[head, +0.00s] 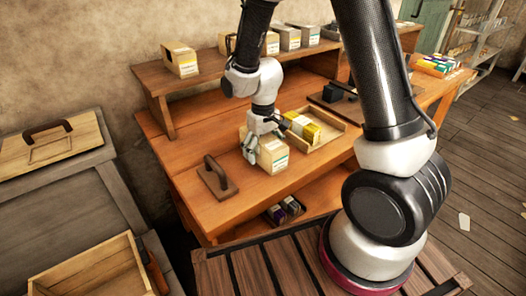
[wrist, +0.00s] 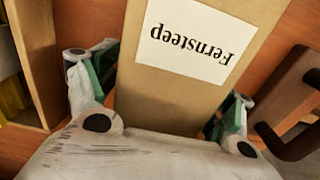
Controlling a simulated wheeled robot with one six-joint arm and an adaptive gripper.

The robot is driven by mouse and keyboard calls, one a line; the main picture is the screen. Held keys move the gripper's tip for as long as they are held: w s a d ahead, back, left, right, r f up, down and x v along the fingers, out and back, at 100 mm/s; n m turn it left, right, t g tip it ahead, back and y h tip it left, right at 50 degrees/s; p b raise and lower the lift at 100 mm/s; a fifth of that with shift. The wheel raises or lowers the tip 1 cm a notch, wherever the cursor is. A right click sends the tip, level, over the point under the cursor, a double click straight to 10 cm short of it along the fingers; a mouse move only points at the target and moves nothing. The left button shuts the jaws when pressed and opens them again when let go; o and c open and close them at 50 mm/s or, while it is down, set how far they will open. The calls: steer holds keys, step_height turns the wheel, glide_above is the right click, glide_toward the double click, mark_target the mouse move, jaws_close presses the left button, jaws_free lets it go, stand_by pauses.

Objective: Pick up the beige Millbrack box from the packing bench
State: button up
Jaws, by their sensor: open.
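A beige box (head: 272,154) stands on the packing bench (head: 245,205). In the wrist view the beige box (wrist: 170,100) has a white label that reads "Fernsteep", upside down. I read no "Millbrack" on any label. My gripper (head: 262,143) is open over the box. In the wrist view my gripper (wrist: 161,95) has one finger on each side of it, and I see no clear grip on the box. Another beige box (head: 180,61) stands on the raised shelf (head: 170,82) at the left end; its label is too small to read.
A wooden tray (head: 328,138) with yellow boxes (head: 302,126) lies just right of the box. A brown handled block (head: 216,180) lies to the left. Several boxes line the shelf; dark boxes (head: 285,210) sit below the benchtop. A wooden crate (head: 95,275) stands front left.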

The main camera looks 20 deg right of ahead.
steer(key=c, duration=1.1)
steer(key=shift+c, duration=0.2)
steer(key=shift+r, duration=0.15)
